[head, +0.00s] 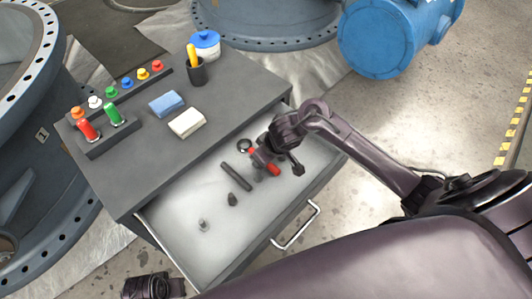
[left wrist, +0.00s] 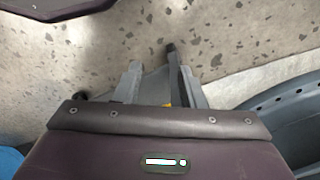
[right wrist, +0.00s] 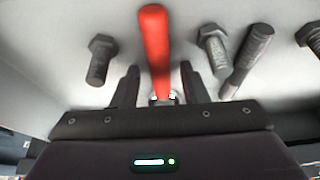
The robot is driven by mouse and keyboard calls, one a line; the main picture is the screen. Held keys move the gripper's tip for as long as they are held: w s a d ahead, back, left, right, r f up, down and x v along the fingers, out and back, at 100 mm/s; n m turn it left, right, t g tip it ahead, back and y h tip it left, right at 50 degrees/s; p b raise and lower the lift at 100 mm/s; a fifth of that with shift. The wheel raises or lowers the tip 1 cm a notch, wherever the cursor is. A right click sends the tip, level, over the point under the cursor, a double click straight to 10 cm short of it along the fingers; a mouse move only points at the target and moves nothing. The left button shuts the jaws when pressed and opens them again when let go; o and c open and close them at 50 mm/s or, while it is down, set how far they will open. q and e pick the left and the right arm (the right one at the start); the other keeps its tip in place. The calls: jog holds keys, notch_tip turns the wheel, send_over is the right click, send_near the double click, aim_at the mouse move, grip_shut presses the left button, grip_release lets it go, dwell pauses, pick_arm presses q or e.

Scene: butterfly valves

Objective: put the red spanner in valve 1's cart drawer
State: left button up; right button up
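The red spanner (head: 273,169) is in the open drawer (head: 180,240) of the grey cart (head: 225,95), beside the valve (head: 42,165) with a "1" plate. My right gripper (head: 264,160) is down in the drawer, astride the spanner and hiding its middle. In the right wrist view, the red handle (right wrist: 155,45) runs between the fingers (right wrist: 160,85), with a gap on each side. I cannot tell whether it touches the drawer floor. My left gripper (left wrist: 160,80) is open over the floor; part of that arm shows at the bottom left of the head view.
The cart top holds a button rack (head: 96,135), a blue sponge (head: 166,103), a pale block (head: 187,122) and a cup (head: 197,72). The drawer's front-left area is mostly clear.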

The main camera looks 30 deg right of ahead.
jog(key=shift+r, duration=0.3)
jog(key=p+v, duration=0.4)
jog(key=v, duration=0.2)
jog(key=shift+s+r, duration=0.1)
jog(key=shift+r, duration=0.15)
pick_arm(q)
jog(key=s+a+f+p, duration=0.2)
jog(key=s+a+f, duration=0.2)
jog(key=s+f, duration=0.4)
notch_tip(320, 180, down, 5)
jog(key=shift+s+f+p, duration=0.1)
jog(key=shift+s+p, duration=0.2)
jog(key=shift+s, duration=0.05)
pick_arm(e)
jog(key=v, duration=0.5)
